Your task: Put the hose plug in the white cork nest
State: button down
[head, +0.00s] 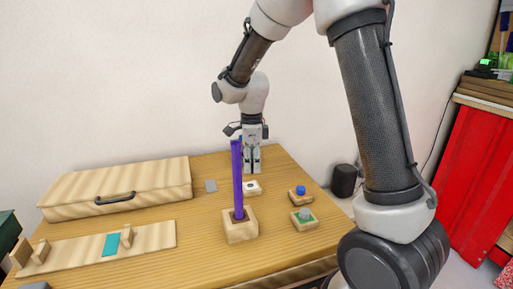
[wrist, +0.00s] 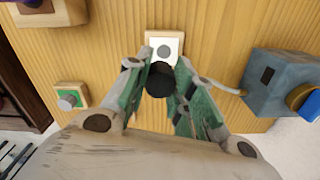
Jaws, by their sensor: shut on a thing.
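The hose plug (wrist: 160,80) shows in the wrist view as a dark, round-ended piece between my fingertips. My gripper (wrist: 158,82) is shut on it. In the head view my gripper (head: 251,168) points down above the table's back part, and the plug cannot be made out there. The white cork nest (wrist: 165,46) is a small wooden block with a white top and a grey round centre, just beyond the fingertips in the wrist view. In the head view the nest (head: 252,188) lies just below the gripper. The plug appears apart from it, though the gap is hard to judge.
A purple rod (head: 237,178) stands in a wooden holder (head: 240,231) in front of the gripper. Blue (head: 300,194) and green (head: 303,217) nests lie to the right. A wooden case (head: 118,187) is at left. A blue-grey box (wrist: 272,82) is near the fingers in the wrist view.

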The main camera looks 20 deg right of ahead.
jog(key=shift+w+a, duration=0.2)
jog(key=shift+w, duration=0.1)
jog(key=shift+f, duration=2.85)
jog(key=shift+f, duration=0.5)
jog(key=c, duration=1.5)
grip_release()
jog(key=shift+r, duration=5.5)
